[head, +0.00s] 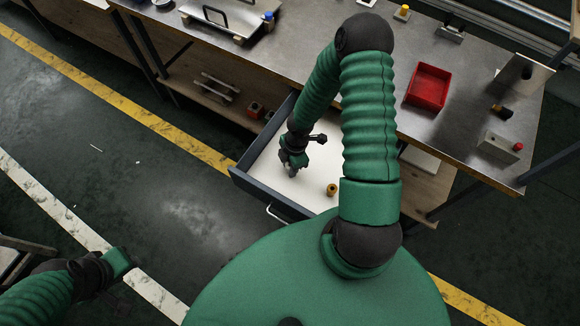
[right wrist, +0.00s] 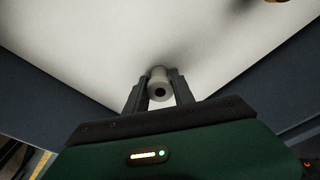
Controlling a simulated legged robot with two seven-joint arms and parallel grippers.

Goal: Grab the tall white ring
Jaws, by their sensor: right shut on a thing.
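The tall white ring (right wrist: 158,84) shows in the right wrist view between the two fingers of my right gripper (right wrist: 160,88). It is a pale cylinder with a dark hole in its end. The fingers are shut on it, one on each side. In the head view my right gripper (head: 291,170) points down inside the open drawer (head: 262,203), and the ring is mostly hidden there. Whether the ring touches the drawer floor I cannot tell. My left gripper (head: 118,262) is at the lower left, away from the table, and its fingers are not clear.
A brass-coloured piece (head: 332,189) lies in the drawer, right of my right gripper. The drawer walls stand close around the gripper. The metal workbench (head: 300,50) above holds a red bin (head: 428,86) and a box with a red button (head: 499,148). Open floor lies left.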

